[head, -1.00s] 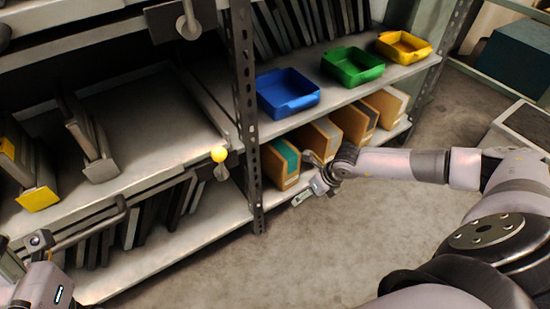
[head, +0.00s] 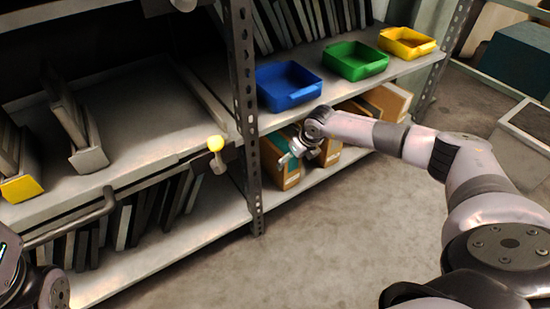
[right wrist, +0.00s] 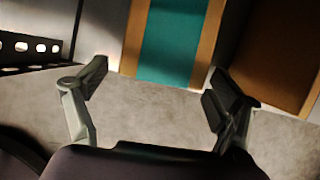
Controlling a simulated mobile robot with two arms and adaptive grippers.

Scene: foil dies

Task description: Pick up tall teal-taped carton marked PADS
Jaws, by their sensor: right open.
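The teal-taped carton (head: 290,180) stands on the lower right shelf beside the rack post, partly hidden behind my right gripper. Its brown face with a broad teal stripe fills the top middle of the right wrist view (right wrist: 172,45). I cannot read any marking on it. My right gripper (head: 291,156) is just in front of the carton. In the right wrist view my right gripper (right wrist: 157,76) is open and empty, its fingers spread wider than the teal stripe, with the carton ahead of them. Part of my left arm shows at the lower left, without clear fingers.
More brown cartons (head: 388,100) stand to the right on the same shelf; one shows close beside the teal-taped one (right wrist: 265,55). Blue (head: 290,98), green (head: 357,72) and yellow (head: 408,50) bins sit above. A perforated post (head: 245,120) stands left. The floor is clear.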

